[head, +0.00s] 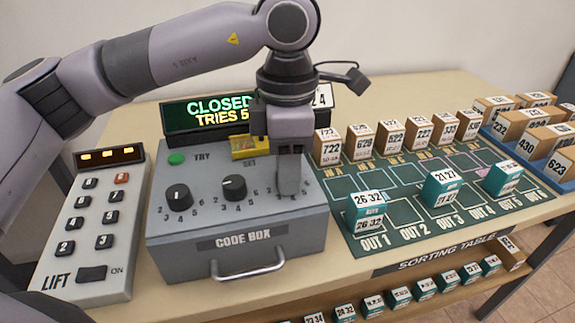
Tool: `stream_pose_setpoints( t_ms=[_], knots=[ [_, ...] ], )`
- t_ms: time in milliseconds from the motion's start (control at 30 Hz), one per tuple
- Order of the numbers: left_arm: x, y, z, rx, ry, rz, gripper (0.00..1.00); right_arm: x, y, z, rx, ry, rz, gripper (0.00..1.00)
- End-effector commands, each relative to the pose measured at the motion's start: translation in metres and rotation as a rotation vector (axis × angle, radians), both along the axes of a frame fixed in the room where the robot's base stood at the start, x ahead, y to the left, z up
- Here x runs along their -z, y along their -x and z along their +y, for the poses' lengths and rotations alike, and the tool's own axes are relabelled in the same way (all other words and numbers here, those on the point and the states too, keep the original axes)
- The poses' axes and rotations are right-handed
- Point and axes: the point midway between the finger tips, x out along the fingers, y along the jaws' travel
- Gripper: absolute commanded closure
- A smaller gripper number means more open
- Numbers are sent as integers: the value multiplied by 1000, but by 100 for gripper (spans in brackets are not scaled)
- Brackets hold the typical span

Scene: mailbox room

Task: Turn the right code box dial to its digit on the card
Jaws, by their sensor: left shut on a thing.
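The grey code box (180,248) stands on the table with a row of dials on its sloped top. The left dial (178,196) and the middle dial (234,186) show plainly as black knobs with digits around them. My left gripper (289,188) points down over the right dial and is shut on it. The fingers hide the knob and its pointer; only some digits show beside them. A white card (323,96) stands behind my wrist, which covers part of it; a 4 shows at its right end. My right gripper is out of view.
A display (205,112) reads CLOSED and TRIES, partly covered by my arm. A green TRY button (176,159) and yellow piece (248,146) sit nearby. The LIFT keypad (92,225) is left; the green sorting mat (400,235) with boxes is right.

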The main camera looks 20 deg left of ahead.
Motion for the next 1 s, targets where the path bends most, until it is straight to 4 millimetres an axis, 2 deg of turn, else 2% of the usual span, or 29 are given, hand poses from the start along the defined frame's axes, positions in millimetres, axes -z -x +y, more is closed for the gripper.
stream_pose_setpoints(
  t_ms=[367, 400, 467, 767, 867, 1000],
  knots=[
    [-1, -1, 0, 2, 2, -3, 95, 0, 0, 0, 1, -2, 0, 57],
    [-1, -1, 0, 2, 2, -3, 58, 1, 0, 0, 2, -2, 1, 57],
    [-1, -1, 0, 2, 2, -3, 39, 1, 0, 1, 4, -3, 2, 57],
    [-1, 0, 0, 2, 1, -2, 39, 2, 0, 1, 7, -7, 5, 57],
    [-9, -1, 0, 1, 2, -3, 39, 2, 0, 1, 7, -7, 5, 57],
    [-32, -1, 0, 1, 3, -5, 39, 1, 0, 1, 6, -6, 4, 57]
  ],
)
